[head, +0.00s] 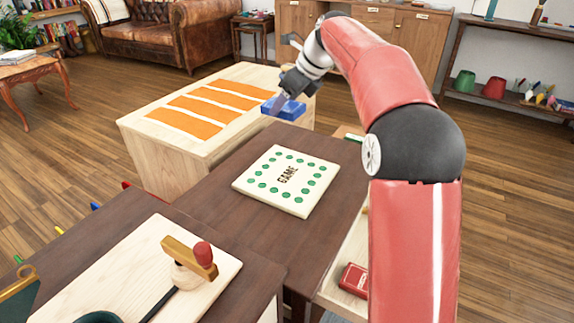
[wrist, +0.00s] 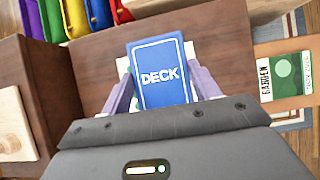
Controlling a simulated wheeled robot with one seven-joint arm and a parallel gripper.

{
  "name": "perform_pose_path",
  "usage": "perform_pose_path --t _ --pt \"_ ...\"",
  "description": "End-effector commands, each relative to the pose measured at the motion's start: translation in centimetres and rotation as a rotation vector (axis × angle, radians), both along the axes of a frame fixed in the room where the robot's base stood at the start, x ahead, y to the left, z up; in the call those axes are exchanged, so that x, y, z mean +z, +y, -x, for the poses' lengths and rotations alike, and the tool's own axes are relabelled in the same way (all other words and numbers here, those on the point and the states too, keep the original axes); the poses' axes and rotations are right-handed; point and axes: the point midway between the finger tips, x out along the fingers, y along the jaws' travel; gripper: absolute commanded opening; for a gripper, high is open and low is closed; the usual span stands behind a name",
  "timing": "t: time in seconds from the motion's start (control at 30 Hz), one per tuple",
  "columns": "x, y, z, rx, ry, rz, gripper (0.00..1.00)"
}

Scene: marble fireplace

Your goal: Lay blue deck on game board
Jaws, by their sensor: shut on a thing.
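The blue deck (wrist: 160,72), a flat box with a white border and the word DECK, is between my gripper's fingers in the wrist view. In the head view the blue deck (head: 284,108) is up in the air, beyond the far edge of the game board in the picture. My gripper (head: 283,101) is shut on it. The game board (head: 270,187) is a cream square with green dots around the word GAME, flat on the dark table. In the wrist view, a pale strip of what looks like the board (wrist: 122,66) shows behind the deck, which hides most of it.
A light wooden box with orange stripes (head: 206,101) stands behind the dark table (head: 225,213). A pale board with a wooden piece and red knob (head: 203,254) lies at the front left. A red deck (head: 354,279) lies on a lower shelf at right. Dark tabletop around the game board is clear.

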Motion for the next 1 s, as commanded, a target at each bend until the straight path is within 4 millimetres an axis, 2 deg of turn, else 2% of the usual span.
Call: perform_pose_path --t 0.03,0.1,0.3,0.4,0.67,0.9,1.0 --pt "-1.9 0.0 0.1 0.000 0.004 0.000 0.37" --pt "-3.8 0.0 0.1 -0.001 0.005 -0.001 0.37" --pt "-8.9 -0.1 0.1 0.000 0.002 0.001 0.37" --pt "-10.8 -0.1 0.1 0.000 0.002 0.001 0.37" --pt "-12.7 0.0 0.0 0.001 0.000 0.000 0.37" --pt "-16.2 -0.1 0.0 -0.001 0.000 0.000 0.37" --pt "-16.5 -0.1 0.0 0.000 -0.001 0.001 0.37"
